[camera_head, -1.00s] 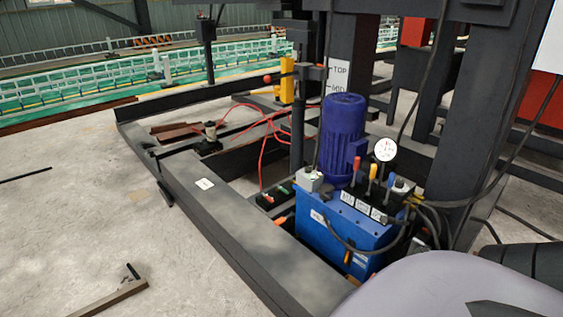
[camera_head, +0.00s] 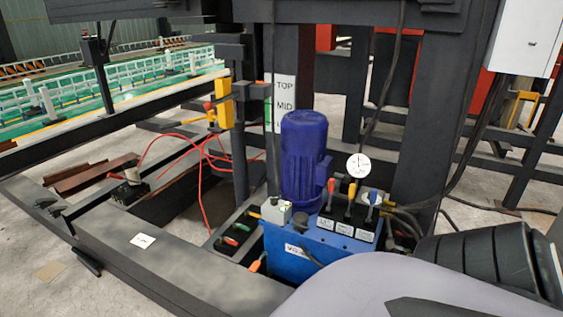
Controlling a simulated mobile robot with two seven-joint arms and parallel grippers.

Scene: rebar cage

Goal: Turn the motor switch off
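A blue cylindrical motor (camera_head: 302,160) stands upright on a blue hydraulic unit (camera_head: 288,258). A small light grey box (camera_head: 277,210) sits at the unit's top left corner; I cannot tell whether it is the motor switch or what position it is in. A black box with red and green parts (camera_head: 236,234) lies to the left of the unit. Red, yellow and blue-grey levers (camera_head: 350,203) stand on the unit's right, below a round white gauge (camera_head: 358,165). Neither gripper is in view.
Dark steel beams (camera_head: 170,258) frame the unit, and a thick column (camera_head: 438,115) stands behind it. Red cables (camera_head: 202,175) and black hoses run nearby. A white box (camera_head: 524,38) hangs at upper right. My arm covers the lower right.

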